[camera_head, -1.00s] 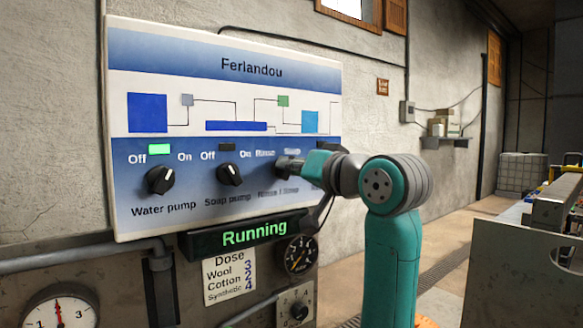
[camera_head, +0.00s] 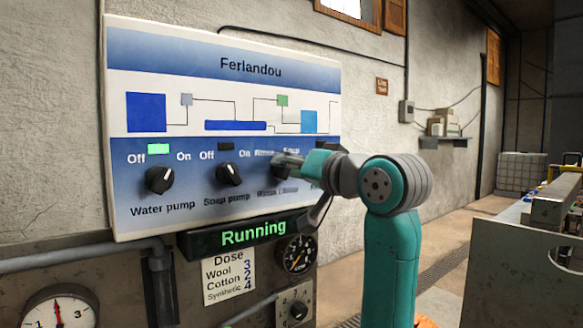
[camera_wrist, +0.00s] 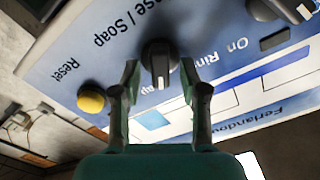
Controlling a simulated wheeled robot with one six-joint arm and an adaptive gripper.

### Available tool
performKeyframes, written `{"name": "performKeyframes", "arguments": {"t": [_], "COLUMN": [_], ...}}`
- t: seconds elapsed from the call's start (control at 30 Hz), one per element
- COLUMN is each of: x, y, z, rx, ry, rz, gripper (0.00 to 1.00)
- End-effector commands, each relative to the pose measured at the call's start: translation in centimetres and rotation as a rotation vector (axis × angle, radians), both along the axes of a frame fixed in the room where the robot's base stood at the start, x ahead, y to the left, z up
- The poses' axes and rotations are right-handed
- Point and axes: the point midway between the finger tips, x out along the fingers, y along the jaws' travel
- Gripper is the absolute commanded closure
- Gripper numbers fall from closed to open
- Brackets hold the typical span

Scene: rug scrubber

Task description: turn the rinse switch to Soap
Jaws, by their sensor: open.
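The rinse switch is a dark round knob with a raised grip, marked Rinse / Soap. In the wrist view the switch (camera_wrist: 159,63) lies between the two fingertips of my open gripper (camera_wrist: 160,73), with gaps at its sides. The white mark on its grip points down in that picture, near the letters "ap"; I cannot tell whether it is fully at Soap. In the head view my gripper (camera_head: 290,161) is at the panel (camera_head: 125,80), covering most of the switch and its lettering.
A yellow Reset button (camera_wrist: 91,97) sits beside the switch, close to one finger. The Soap pump knob (camera_head: 229,175) and Water pump knob (camera_head: 159,180) are to the left. A display (camera_head: 250,233) below reads Running. A gauge (camera_head: 299,255) hangs beneath.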

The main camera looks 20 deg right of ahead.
Motion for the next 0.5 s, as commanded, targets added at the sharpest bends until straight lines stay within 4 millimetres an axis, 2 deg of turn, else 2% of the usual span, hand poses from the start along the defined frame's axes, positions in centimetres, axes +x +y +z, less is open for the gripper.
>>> {"name": "performKeyframes", "arguments": {"t": [0.13, 0.23, 0.5], "x": [-0.5, -1.7, -6.7], "y": [-0.2, -0.6, -2.3], "z": [0.1, 0.1, 0.1], "rx": [0.0, 0.0, -0.001], "ry": [-0.001, -0.002, -0.004], "rz": [0.0, 0.0, -0.002], "gripper": [0.56, 0.56, 0.56]}}
